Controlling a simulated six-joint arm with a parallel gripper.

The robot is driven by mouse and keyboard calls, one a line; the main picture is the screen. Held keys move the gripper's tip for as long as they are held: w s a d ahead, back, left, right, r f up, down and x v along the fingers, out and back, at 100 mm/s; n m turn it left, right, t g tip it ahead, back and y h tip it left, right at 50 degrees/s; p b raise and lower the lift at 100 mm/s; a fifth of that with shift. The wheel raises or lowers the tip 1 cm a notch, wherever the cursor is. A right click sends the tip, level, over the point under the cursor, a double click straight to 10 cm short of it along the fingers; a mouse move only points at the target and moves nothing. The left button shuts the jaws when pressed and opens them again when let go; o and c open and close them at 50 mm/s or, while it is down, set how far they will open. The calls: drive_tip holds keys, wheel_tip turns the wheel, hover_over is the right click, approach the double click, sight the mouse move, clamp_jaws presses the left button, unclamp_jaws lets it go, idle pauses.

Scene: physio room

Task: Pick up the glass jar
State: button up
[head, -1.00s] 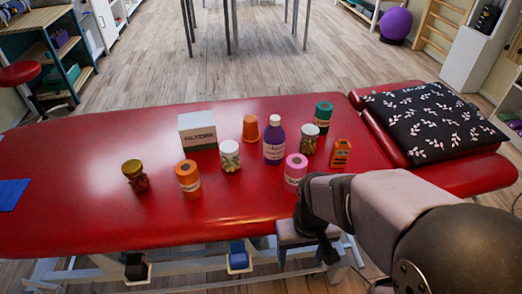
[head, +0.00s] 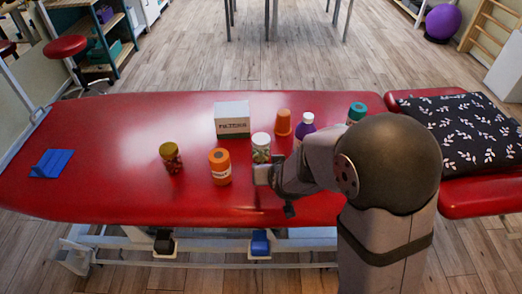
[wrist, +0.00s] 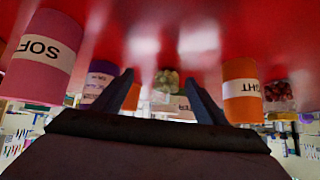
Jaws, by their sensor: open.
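A clear jar with a white lid and greenish contents (head: 261,148) stands upright on the red treatment table (head: 110,140). A second clear jar, with a gold lid and dark red contents (head: 171,158), stands further left. My gripper (head: 264,175) is just in front of the white-lidded jar in the head view and partly covers its base. In the wrist view my gripper (wrist: 161,77) is open and empty. The greenish jar (wrist: 168,82) shows between its fingers, some way beyond them. The red-filled jar (wrist: 279,95) shows at the right there.
An orange container (head: 220,168) stands close left of my gripper, and a pink one (wrist: 45,55) shows in the wrist view. Behind are a white box (head: 232,118), an orange cup (head: 283,122) and a purple bottle (head: 305,126).

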sight(258, 146)
drive_tip(key=w+a+t, duration=0.1)
drive_tip(key=w+a+r+t, duration=0.1)
drive_tip(key=w, duration=0.1)
drive_tip(key=w+a+t, duration=0.1)
drive_tip(key=shift+w+r+m+h, duration=0.15)
drive_tip(key=shift+w+m+h, duration=0.15)
drive_tip(key=shift+h, duration=0.1)
drive_tip(key=shift+w+a+r+t+h, duration=0.3)
drive_tip(key=shift+w+a+r+t, duration=0.25)
drive_tip(key=shift+t, duration=0.25)
drive_tip(key=shift+w, duration=0.1)
drive_tip(key=shift+x, duration=1.05)
drive_tip(key=shift+w+d+f+p, duration=0.15)
drive_tip(key=shift+w+d, duration=0.05)
drive_tip(key=shift+w, duration=0.35)
drive_tip(key=shift+w+d+f+p, duration=0.1)
drive_tip(key=shift+w+d+p, duration=0.1)
drive_tip(key=shift+w, duration=0.4)
drive_tip(key=shift+w+d+f+p, duration=0.15)
drive_tip(key=shift+w, duration=0.4)
drive_tip(key=shift+x, duration=0.8)
drive_tip(key=shift+c, duration=0.6)
